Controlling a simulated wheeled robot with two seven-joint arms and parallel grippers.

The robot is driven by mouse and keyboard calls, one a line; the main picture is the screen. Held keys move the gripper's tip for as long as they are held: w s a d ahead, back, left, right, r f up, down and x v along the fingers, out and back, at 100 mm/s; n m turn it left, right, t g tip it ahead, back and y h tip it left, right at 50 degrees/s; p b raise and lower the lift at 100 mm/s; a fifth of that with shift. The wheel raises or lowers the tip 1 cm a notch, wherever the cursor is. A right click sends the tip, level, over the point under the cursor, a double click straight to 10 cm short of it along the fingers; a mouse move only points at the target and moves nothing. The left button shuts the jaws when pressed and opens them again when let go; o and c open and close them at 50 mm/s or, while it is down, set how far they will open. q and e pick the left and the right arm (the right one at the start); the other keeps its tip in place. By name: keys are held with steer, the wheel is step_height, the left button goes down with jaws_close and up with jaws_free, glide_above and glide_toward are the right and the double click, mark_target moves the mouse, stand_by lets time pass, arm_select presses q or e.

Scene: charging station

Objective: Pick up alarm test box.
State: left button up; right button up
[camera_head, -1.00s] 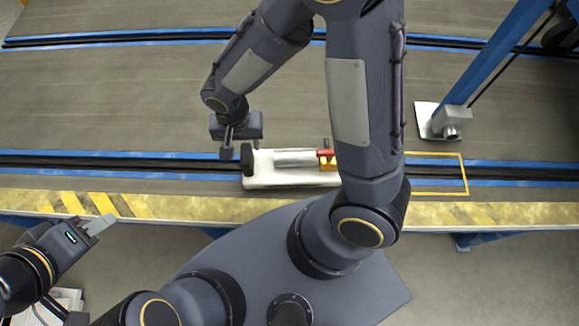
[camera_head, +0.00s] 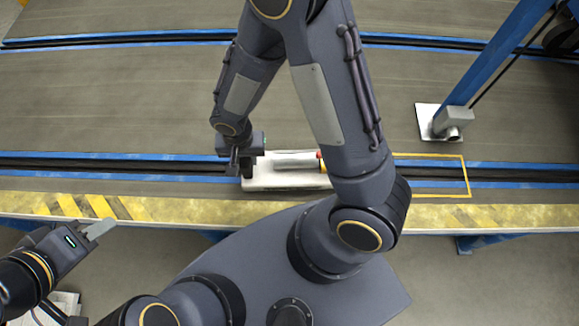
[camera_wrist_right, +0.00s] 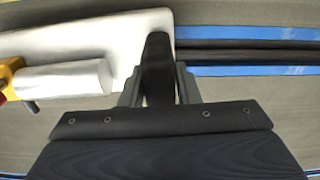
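The alarm test box appears to be the white, flat-based unit (camera_head: 290,180) on the conveyor, with a silver cylinder and a red part on top. My right forearm hides its right end. The right wrist view shows its white body (camera_wrist_right: 90,50), with the cylinder and a yellow part at the left. My right gripper (camera_head: 241,164) is at its left end. In the right wrist view, the fingers (camera_wrist_right: 158,88) stand on either side of its upright black end piece (camera_wrist_right: 157,62); whether they press on it is unclear. My left gripper (camera_head: 100,228) is away at lower left, holding nothing visible.
The box lies along the near blue-edged rail (camera_head: 100,163), by a yellow-striped conveyor edge (camera_head: 160,208). A yellow outlined rectangle (camera_head: 467,175) lies to the right. A blue post (camera_head: 490,65) with a grey foot stands at right. The belt behind is clear.

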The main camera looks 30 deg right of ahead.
jaws_close()
steer(key=shift+r, duration=0.1)
